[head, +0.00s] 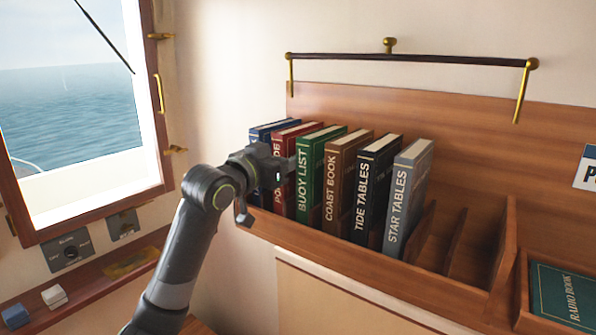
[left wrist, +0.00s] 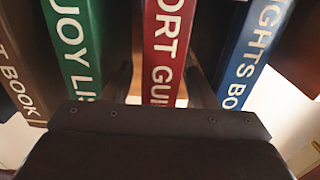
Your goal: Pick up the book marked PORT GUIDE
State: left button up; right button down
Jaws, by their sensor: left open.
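The red book marked PORT GUIDE (head: 290,132) stands upright in the wooden shelf, between the blue book (head: 262,130) and the green BUOY LIST (head: 305,190). In the head view my left gripper (head: 278,172) is in front of it and hides much of its spine. In the left wrist view the red spine of PORT GUIDE (left wrist: 167,45) lies between the two open fingers of my left gripper (left wrist: 163,85). One finger is on the green book's side, the other on the blue book's side. I cannot tell whether they touch the book. My right gripper is not in view.
COAST BOOK (head: 342,185), TIDE TABLES (head: 372,190) and STAR TABLES (head: 405,195) stand to the right, followed by empty slots. A brass-ended rail (head: 410,58) runs above the books. RADIO BOOK (head: 562,295) lies at far right. A window (head: 75,110) is at left.

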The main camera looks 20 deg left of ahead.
pick_arm(q)
jog(key=shift+x, duration=1.35)
jog(key=shift+c, duration=0.2)
grip_shut()
jog(key=shift+r, duration=0.1)
